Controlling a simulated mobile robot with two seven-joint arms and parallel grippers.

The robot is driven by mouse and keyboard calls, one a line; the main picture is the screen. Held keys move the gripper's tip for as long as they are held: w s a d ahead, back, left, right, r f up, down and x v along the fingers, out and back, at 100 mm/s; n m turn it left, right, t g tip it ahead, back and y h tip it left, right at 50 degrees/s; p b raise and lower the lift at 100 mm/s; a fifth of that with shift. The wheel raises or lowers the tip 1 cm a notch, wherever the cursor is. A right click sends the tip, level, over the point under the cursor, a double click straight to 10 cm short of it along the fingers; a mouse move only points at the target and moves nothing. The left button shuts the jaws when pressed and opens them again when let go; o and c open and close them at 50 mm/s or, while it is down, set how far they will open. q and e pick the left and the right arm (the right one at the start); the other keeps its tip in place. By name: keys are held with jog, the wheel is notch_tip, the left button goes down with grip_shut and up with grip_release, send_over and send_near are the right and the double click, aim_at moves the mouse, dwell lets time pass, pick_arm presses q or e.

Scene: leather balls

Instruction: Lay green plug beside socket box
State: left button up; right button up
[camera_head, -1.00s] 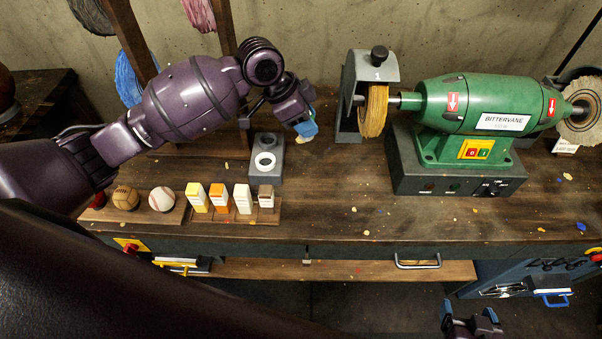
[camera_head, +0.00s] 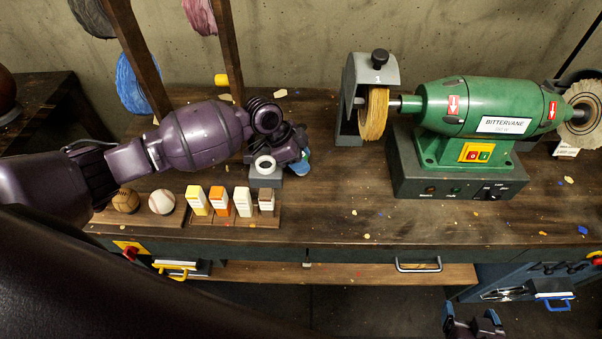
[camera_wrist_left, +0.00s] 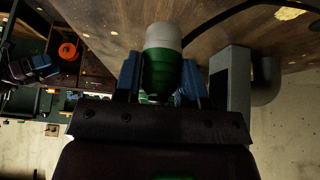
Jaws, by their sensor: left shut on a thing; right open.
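The green plug (camera_wrist_left: 161,72) has a pale end and is held between the blue fingertips of my left gripper (camera_wrist_left: 161,82) in the left wrist view. In the head view my left gripper (camera_head: 299,166) is low over the bench, at the right side of the grey socket box (camera_head: 265,181). The box has a pale ring on top, and my wrist hides its back part. The plug is mostly hidden there, and I cannot tell whether it touches the bench. My right gripper (camera_head: 474,321) is open and empty at the bottom edge, in front of the bench.
The green grinder (camera_head: 485,110) stands at the right with its tan wheel (camera_head: 374,113). A baseball (camera_head: 162,201) and a brown ball (camera_head: 125,200) lie to the left.

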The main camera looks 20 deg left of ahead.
pick_arm(q)
notch_tip(320, 180, down, 2)
jog(key=shift+f, duration=0.1)
notch_tip(320, 180, down, 3)
jog(key=shift+f, duration=0.65)
jog(key=o, duration=0.8)
jog(key=shift+o, duration=0.4)
jog(key=shift+r, duration=0.3)
jog(key=v, duration=1)
jog(key=shift+s+a+r, duration=0.1)
jog(key=shift+a+r, duration=0.15)
jog(key=shift+s+a+r, duration=0.1)
jog(key=shift+a+r, duration=0.15)
jog(key=shift+r, duration=0.25)
